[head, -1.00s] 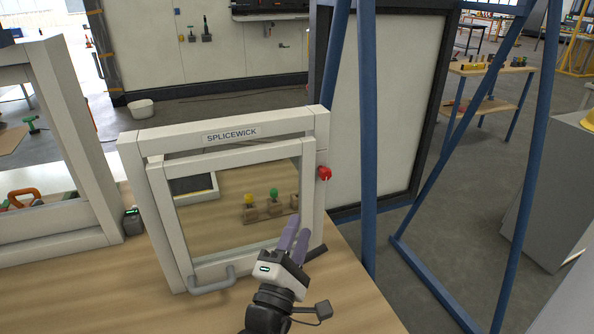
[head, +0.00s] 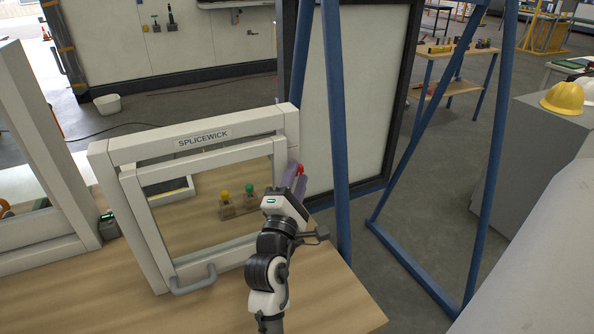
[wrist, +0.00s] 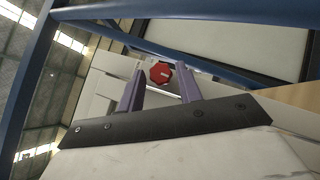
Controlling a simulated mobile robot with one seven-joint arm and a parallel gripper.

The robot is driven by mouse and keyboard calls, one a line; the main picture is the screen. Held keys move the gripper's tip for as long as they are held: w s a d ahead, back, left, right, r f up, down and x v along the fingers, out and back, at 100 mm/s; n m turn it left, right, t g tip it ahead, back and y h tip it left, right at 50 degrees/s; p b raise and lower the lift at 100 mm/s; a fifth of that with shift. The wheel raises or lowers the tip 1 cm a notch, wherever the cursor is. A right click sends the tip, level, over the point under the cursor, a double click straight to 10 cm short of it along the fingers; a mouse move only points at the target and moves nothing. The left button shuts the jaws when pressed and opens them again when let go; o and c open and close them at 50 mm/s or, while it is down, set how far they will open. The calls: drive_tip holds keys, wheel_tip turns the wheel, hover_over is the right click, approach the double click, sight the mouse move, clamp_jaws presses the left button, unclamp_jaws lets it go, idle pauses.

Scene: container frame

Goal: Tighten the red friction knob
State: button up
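The red friction knob (head: 300,168) is on the right post of the white SPLICEWICK frame (head: 291,122). In the head view my gripper (head: 296,178) is at that post and its fingers partly cover the knob. In the wrist view the red knob (wrist: 161,72) has several flat sides and a pale mark on its face. It shows between the tips of the two purple fingers of my gripper (wrist: 160,78), with a gap on each side. The fingers are apart and do not appear to touch the knob. The inner framed panel with a grey handle (head: 193,279) appears nearly closed.
A blue metal stand (head: 336,120) rises close behind and right of the knob. A second white frame (head: 25,150) stands at the left of the wooden table (head: 325,300). Blocks with a yellow and a green knob (head: 249,187) show through the panel.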

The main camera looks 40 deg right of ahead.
drive_tip(key=shift+w+d+r, duration=0.1)
drive_tip(key=shift+w+d, duration=0.1)
drive_tip(key=shift+d, duration=0.1)
drive_tip(key=shift+c, duration=0.4)
drive_tip(key=c, duration=0.6)
drive_tip(key=shift+r+p, duration=0.1)
drive_tip(key=shift+p, duration=0.2)
drive_tip(key=shift+r+m+g+y+p, duration=0.15)
drive_tip(key=shift+m+g+y+p, duration=0.2)
drive_tip(key=shift+m+g+y, duration=0.7)
drive_tip(key=shift+r+m+g+y+p, duration=0.15)
drive_tip(key=shift+m+g+y+p, duration=0.25)
drive_tip(key=shift+m+y, duration=1.1)
drive_tip(key=shift+r+m+g+y+p, duration=0.25)
drive_tip(key=shift+m+g+y, duration=0.5)
drive_tip(key=shift+m, duration=1)
drive_tip(key=shift+f, duration=0.15)
